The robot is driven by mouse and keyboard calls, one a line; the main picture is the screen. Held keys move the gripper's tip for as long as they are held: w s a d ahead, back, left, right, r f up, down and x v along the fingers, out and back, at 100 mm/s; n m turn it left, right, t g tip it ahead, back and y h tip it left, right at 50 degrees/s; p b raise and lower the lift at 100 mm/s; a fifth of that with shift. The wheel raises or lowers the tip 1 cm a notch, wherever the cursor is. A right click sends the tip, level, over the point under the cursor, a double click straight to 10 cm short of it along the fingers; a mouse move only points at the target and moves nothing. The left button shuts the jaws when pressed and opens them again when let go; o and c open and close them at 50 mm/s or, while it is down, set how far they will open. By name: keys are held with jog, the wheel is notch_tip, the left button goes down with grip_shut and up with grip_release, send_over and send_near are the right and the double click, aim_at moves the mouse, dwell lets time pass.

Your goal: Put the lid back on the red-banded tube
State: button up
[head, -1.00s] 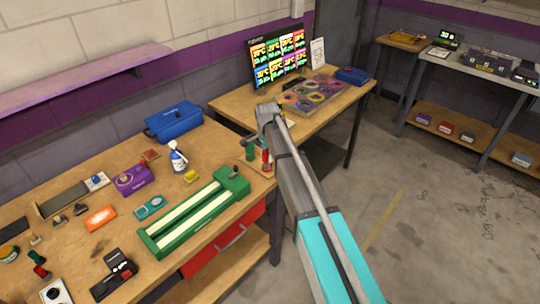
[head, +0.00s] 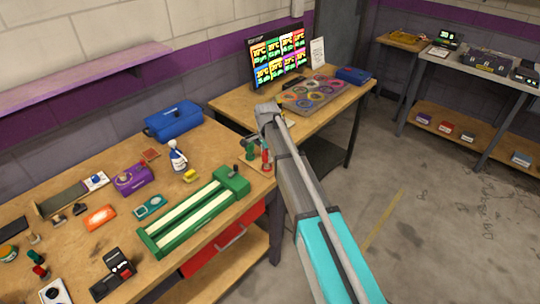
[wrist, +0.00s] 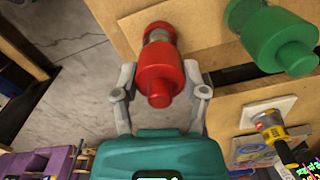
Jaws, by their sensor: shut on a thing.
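In the wrist view my gripper (wrist: 160,84) has its two grey fingers on either side of a red lid-like piece (wrist: 161,76) with a round knob facing the camera. Behind this piece a short grey section and a smaller red part (wrist: 160,30) show, in line with it. I cannot tell whether the lid is seated on the tube or just above it. In the head view the red-banded tube (head: 265,158) stands upright near the right end of the near bench.
A green piece of the same shape (wrist: 277,38) is close on the right in the wrist view. The green slot track (head: 195,213) lies left of the tube in the head view. A blue box (head: 173,121) and a spray bottle (head: 177,158) stand farther back.

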jog(key=o, duration=0.8)
jog(key=shift+o, duration=0.3)
jog(key=shift+r, duration=0.15)
jog(key=shift+r+p, duration=3.4)
jog(key=shift+p, duration=0.1)
grip_shut()
jog(key=shift+f+b, duration=1.5)
